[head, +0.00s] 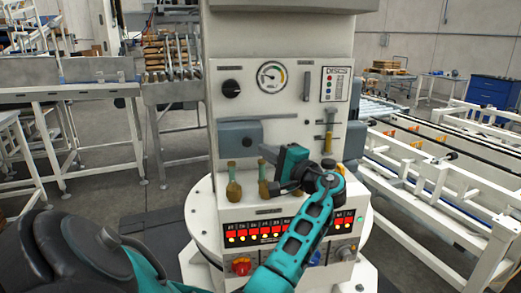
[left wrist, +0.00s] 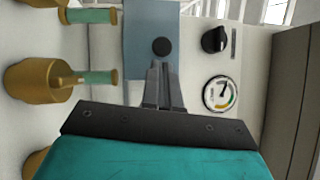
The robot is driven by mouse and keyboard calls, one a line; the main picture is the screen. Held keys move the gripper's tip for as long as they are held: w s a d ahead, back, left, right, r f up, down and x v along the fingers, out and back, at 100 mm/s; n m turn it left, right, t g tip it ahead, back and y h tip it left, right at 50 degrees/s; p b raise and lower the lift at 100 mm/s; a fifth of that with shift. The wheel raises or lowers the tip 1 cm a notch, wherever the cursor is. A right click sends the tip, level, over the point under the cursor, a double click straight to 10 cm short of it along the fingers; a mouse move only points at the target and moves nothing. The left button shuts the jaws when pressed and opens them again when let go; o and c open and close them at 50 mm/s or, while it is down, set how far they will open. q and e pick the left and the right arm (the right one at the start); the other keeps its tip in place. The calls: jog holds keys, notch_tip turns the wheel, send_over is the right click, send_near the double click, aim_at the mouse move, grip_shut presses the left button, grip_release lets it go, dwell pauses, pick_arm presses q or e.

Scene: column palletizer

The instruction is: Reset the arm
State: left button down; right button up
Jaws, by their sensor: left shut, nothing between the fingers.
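My left arm (head: 305,225) reaches from the bottom of the head view to the white control column. Its teal hand (head: 291,163) is in front of the column, just right of a blue-grey box (head: 236,134). In the left wrist view my left gripper (left wrist: 163,70) has its narrow fingers together with nothing between them. The fingers point at the blue-grey panel (left wrist: 142,22) and its round black knob (left wrist: 161,46). I cannot tell whether they touch it. My right gripper is in neither view.
The column (head: 222,55) carries a pressure gauge (head: 272,75), a black dial (head: 231,88), yellow-and-green handles (head: 233,185) and a red-lit button row (head: 255,233). White conveyor frames (head: 420,185) stand at right. A roller table (head: 100,88) stands at left.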

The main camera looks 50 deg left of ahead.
pick_arm(q)
jog(key=d+f+b, duration=0.1)
jog(key=d, duration=0.9)
jog(key=shift+w, duration=0.25)
jog(key=s+d+f+t+h, duration=0.2)
jog(key=s+f+h, duration=0.1)
jog(key=f, duration=0.4)
jog(key=s+d+f+m+t+h, duration=0.1)
jog(key=s+f+h, duration=0.2)
jog(key=f, duration=0.3)
jog(key=s+d+f+t+h, duration=0.2)
jog(key=s+f+h, duration=0.1)
jog(key=f, duration=0.4)
jog(key=s+d+f+h, duration=0.3)
jog(key=s+d+h, duration=0.2)
jog(key=s+d, duration=0.3)
jog(key=s+d+f+h, duration=0.3)
jog(key=s+d+h, duration=0.3)
jog(key=s+d, duration=0.15)
jog(key=w+d+f+t+h, duration=0.1)
jog(key=w+d+f+t, duration=0.2)
jog(key=w+f+t, duration=0.3)
jog(key=shift+w+f+m+t, duration=0.4)
jog(key=shift+w+f, duration=0.4)
jog(key=shift+f, duration=0.3)
